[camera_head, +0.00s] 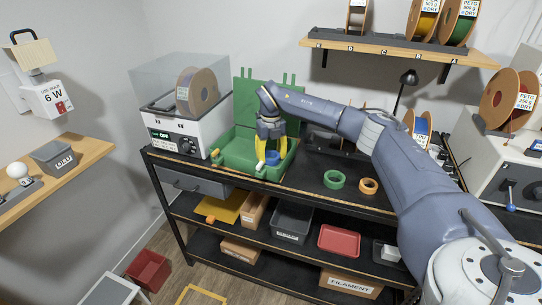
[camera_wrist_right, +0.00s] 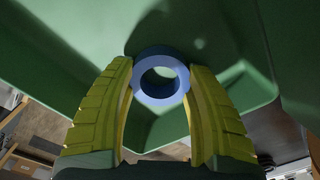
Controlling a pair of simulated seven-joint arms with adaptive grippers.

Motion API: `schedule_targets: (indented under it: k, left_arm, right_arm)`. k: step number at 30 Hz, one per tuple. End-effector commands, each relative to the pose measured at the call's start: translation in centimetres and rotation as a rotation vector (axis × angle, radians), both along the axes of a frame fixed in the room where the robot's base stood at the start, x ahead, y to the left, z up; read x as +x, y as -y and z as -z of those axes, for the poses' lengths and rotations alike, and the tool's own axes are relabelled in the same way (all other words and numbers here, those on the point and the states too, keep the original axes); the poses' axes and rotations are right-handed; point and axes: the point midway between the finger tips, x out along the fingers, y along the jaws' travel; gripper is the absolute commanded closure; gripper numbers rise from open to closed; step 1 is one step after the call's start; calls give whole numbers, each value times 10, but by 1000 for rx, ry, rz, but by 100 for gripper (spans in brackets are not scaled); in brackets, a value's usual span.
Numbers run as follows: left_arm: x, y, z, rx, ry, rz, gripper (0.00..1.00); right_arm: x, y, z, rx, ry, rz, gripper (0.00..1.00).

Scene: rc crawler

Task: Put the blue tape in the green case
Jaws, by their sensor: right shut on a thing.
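The green case (camera_head: 228,154) stands open on the bench with its lid (camera_head: 258,98) raised at the back. My right gripper (camera_head: 271,150) reaches down over the case. It is shut on the blue tape (camera_head: 272,157), which sits between the yellow fingertips within the outline of the case. The right wrist view shows the blue tape (camera_wrist_right: 160,76) as a ring between both fingers, with green case walls (camera_wrist_right: 240,95) behind it. Whether the tape touches the case floor cannot be told. My left gripper is not in view.
A green tape roll (camera_head: 334,179) and an orange one (camera_head: 368,186) lie on the bench to the right. A white dryer box with a spool (camera_head: 197,90) stands left of the case. Shelves with bins (camera_head: 339,241) are below.

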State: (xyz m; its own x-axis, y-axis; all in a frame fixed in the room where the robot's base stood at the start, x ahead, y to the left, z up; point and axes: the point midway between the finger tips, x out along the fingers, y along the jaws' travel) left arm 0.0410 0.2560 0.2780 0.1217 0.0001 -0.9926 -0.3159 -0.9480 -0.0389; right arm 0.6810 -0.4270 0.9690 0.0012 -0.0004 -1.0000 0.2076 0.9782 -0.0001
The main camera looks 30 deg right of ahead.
Motion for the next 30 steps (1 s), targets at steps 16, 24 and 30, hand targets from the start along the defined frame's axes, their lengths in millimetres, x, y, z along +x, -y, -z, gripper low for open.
schedule_targets:
  k: [16, 24, 30]
  left_arm:
    - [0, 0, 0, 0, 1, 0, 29]
    - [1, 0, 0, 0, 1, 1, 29]
    - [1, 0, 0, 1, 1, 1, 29]
  right_arm:
    - [0, 0, 2, 0, 0, 0, 26]
    - [0, 0, 1, 0, 1, 0, 26]
    - [1, 0, -18, 0, 3, 1, 26]
